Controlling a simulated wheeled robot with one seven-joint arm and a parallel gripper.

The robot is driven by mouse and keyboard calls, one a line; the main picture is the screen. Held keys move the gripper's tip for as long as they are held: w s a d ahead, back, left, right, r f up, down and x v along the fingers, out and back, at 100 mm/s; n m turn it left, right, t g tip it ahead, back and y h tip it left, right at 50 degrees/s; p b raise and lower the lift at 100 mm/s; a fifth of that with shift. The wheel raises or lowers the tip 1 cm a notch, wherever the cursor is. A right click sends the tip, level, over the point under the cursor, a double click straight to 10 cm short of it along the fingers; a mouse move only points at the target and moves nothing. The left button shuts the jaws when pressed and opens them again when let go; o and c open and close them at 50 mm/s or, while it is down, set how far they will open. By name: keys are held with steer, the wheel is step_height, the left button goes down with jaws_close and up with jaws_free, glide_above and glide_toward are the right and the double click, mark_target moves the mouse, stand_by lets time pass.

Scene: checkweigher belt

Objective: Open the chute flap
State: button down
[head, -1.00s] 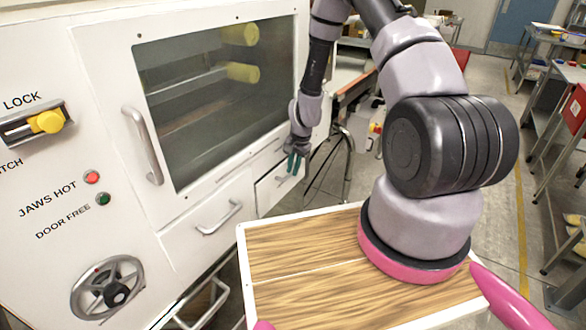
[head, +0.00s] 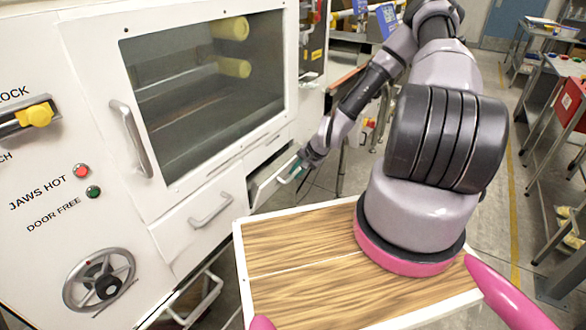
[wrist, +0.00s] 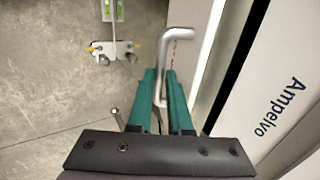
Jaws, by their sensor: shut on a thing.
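The chute flap (head: 268,188) is a white panel low on the machine's front, right of a drawer-like panel. It stands tilted out from the machine, with a dark gap behind it. My gripper (head: 298,170) is at its right part. In the wrist view, the teal fingers of my gripper (wrist: 162,88) are shut on the flap's silver bar handle (wrist: 181,34). The flap edge (wrist: 211,50) shows right of the handle, with a dark gap beyond it. The handle is mostly hidden by my gripper in the head view.
The white machine (head: 90,140) has a windowed door (head: 200,90), a yellow lock knob (head: 37,115), a handwheel (head: 100,280) and a lower panel with a handle (head: 210,210). Grey floor lies right of the flap. Shelved carts (head: 560,130) stand far right.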

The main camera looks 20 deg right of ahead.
steer(key=s+d+f, duration=0.2)
steer(key=f, duration=0.3)
steer(key=s+d+f+t+y, duration=0.1)
steer(key=s+d+f, duration=0.1)
steer(key=f, duration=0.3)
steer(key=shift+s+f, duration=0.2)
steer(key=shift+s, duration=0.3)
steer(key=c, duration=1.1)
jaws_free()
steer(key=shift+w+d, duration=0.1)
steer(key=shift+w, duration=0.1)
steer(key=shift+o, duration=1.3)
steer(key=shift+r, duration=0.2)
steer(key=shift+w+t, duration=0.1)
steer(key=shift+t, duration=0.2)
steer(key=shift+a+r, duration=0.1)
steer(key=shift+a, duration=0.15)
steer(key=shift+d, duration=0.1)
